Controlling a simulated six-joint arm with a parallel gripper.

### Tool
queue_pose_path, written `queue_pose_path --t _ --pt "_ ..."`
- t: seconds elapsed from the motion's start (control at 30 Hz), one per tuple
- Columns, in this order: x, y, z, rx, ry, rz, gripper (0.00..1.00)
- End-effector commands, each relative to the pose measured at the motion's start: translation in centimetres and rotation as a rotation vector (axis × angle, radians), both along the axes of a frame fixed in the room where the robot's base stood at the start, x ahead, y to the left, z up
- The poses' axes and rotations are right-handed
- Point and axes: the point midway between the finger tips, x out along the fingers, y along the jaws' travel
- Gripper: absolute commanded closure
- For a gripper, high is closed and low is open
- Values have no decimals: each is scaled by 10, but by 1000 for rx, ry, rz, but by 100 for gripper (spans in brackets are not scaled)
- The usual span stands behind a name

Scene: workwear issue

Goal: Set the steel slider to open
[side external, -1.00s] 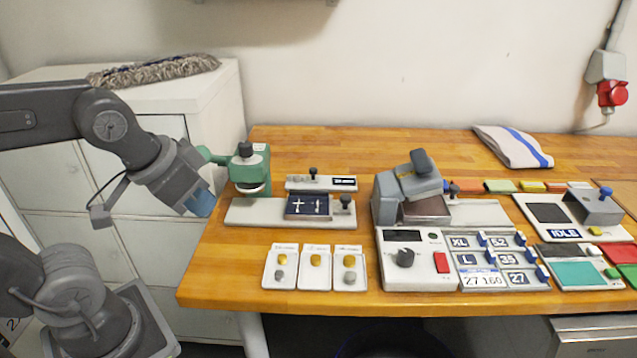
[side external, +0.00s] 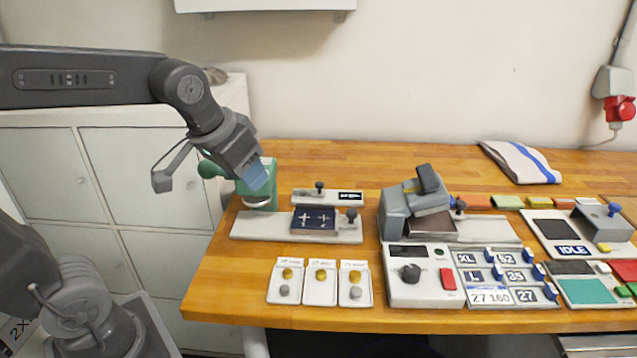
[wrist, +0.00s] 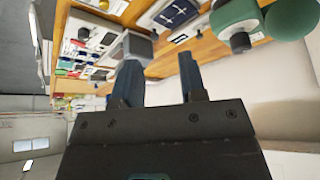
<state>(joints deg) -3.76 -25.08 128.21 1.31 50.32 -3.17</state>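A grey slider rail (side external: 334,199) with a black knob (side external: 319,186) and a small dark label window (side external: 350,196) lies behind the navy bed of the green press; the label is too small to read. A second dark knob (side external: 351,215) stands at the right of that navy bed (side external: 313,219). I cannot tell for certain which of the two is the steel slider. My gripper (side external: 257,178) is left of both, in front of the green press (side external: 262,190) and hiding part of it. In the wrist view my gripper (wrist: 160,62) has its fingers apart with nothing between them.
Several small cards with gold and grey pieces (side external: 320,282) lie at the front edge. A grey press (side external: 408,215) and a control box with a dial (side external: 424,275) stand to the right. A striped cloth (side external: 520,161) lies at the back. The wooden table (side external: 360,160) is clear behind the rail.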

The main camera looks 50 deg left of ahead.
Motion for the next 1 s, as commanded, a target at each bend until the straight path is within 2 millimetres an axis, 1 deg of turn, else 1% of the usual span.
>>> queue_pose_path --t 0.03,0.07,0.1,0.17,0.2,0.27,0.3,0.4,0.5,0.63,0.77,0.87,1.0 --pt "25 9 1 -1 14 30 57" --pt "38 13 2 -3 19 46 54" --pt "56 20 2 -3 24 68 51" --pt "82 31 -1 -5 33 100 51" --pt "100 38 -4 -5 37 121 51" --pt "125 51 -11 -7 45 152 51" --pt "141 59 -16 -9 48 173 51" --pt "176 79 -32 -11 59 218 51" --pt "201 95 -47 -13 67 251 51" --pt "218 108 -60 -15 70 277 51" --pt "224 111 -67 -15 70 285 51" --pt "228 113 -76 -16 72 283 51" --pt "236 116 -100 -16 74 283 51"
